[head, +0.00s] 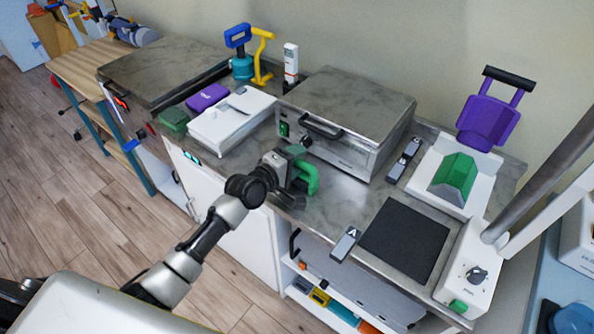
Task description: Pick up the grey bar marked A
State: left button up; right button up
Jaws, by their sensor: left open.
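The grey bar marked A (345,244) lies on the metal counter at its front edge, just left of a black square mat (405,240). Its white letter A is on a dark patch at the upper end. My left gripper (298,194) is open over the front of the counter, to the left of and farther back than the bar, and apart from it. A green curved shape (310,179) shows right at the gripper; I cannot tell whether they touch. My right gripper is not in view.
A metal box with a handle (345,112) stands behind my gripper. More grey bars (404,160) lie to its right. A white device with a green cradle (457,178) and a white control box (470,272) stand at the right. An open shelf (335,290) is below the counter.

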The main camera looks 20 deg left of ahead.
pick_arm(q)
jog(key=shift+x, duration=1.05)
jog(key=shift+s, duration=0.1)
grip_shut()
jog(key=shift+r, duration=0.1)
